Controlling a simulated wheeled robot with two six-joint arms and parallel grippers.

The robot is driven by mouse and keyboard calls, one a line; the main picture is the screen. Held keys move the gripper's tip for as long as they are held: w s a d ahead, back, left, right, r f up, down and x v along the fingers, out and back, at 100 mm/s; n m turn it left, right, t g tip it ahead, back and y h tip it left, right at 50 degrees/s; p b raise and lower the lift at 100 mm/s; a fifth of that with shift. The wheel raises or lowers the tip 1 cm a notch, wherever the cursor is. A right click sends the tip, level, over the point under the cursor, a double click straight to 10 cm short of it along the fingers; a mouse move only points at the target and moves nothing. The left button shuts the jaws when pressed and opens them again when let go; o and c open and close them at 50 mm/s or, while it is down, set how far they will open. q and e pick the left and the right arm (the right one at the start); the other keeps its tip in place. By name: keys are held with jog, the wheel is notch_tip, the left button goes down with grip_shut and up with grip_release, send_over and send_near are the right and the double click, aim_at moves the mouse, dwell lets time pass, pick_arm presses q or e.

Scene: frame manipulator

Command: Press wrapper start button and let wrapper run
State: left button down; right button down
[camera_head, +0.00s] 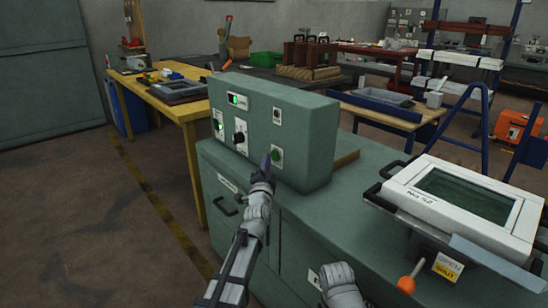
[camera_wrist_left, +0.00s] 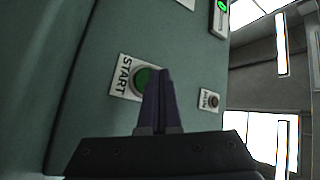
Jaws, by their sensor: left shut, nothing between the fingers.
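The wrapper's green control box (camera_head: 300,115) stands on a green cabinet. The round green start button (camera_head: 277,155) is low on its front face. In the left wrist view the start button (camera_wrist_left: 143,78) sits on a white plate (camera_wrist_left: 122,74) reading START. My left gripper (camera_head: 266,160) is shut and empty, its dark fingers pointing at the panel just beside the button. In the left wrist view its fingertips (camera_wrist_left: 160,74) overlap the button's right part and hide some of it. I cannot tell whether they touch it. My right gripper is not in view.
The panel also has a dark knob (camera_head: 239,136), a lit green switch (camera_head: 237,100) and a small upper button (camera_head: 277,115). A white framed unit (camera_head: 450,198) with an orange-knobbed lever (camera_head: 405,284) stands to the right. A yellow table (camera_head: 165,97) is behind left. The floor at left is clear.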

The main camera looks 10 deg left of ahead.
pick_arm(q)
jog(key=shift+w+d, duration=0.1)
jog(key=shift+w+d, duration=0.2)
jog(key=shift+w, duration=0.05)
